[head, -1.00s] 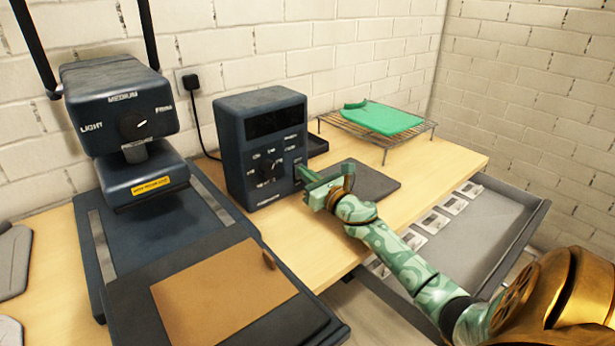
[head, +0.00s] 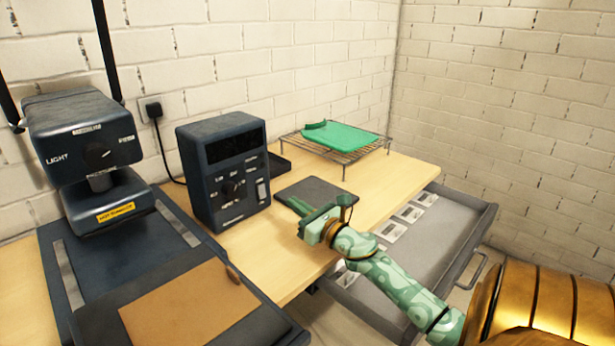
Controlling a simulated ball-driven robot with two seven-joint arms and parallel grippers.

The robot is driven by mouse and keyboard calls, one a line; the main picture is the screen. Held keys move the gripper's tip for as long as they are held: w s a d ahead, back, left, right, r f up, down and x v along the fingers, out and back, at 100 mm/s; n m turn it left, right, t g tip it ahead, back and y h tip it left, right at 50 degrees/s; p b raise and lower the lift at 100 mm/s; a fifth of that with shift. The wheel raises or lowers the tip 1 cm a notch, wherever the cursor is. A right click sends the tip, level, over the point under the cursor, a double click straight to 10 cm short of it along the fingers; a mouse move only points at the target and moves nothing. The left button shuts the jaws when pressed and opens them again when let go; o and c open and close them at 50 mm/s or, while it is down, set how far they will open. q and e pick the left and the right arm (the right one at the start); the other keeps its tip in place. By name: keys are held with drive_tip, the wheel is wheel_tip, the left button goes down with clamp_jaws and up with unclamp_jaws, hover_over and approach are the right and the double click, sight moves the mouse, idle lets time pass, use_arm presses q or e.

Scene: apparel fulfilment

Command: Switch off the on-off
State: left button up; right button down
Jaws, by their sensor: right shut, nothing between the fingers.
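The dark blue control box (head: 222,170) stands on the wooden worktop with a dark display and a round knob on its front. The on-off switch (head: 262,190) is a small upright rocker at the right side of that front; its position is too small to tell. My right gripper (head: 293,204), green, is shut and empty. Its fingertips point at the box from the right and are a little apart from the switch. My left gripper is not in view.
A heat press (head: 85,135) with a brown sheet (head: 185,312) on its bed is at the left. A dark mat (head: 312,190) lies right of the box. A wire rack (head: 345,160) holds a green folded item (head: 345,140). An open drawer (head: 455,235) juts out below the worktop.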

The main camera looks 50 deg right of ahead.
drive_tip(key=shift+s+a, duration=0.1)
drive_tip(key=shift+s, duration=1.1)
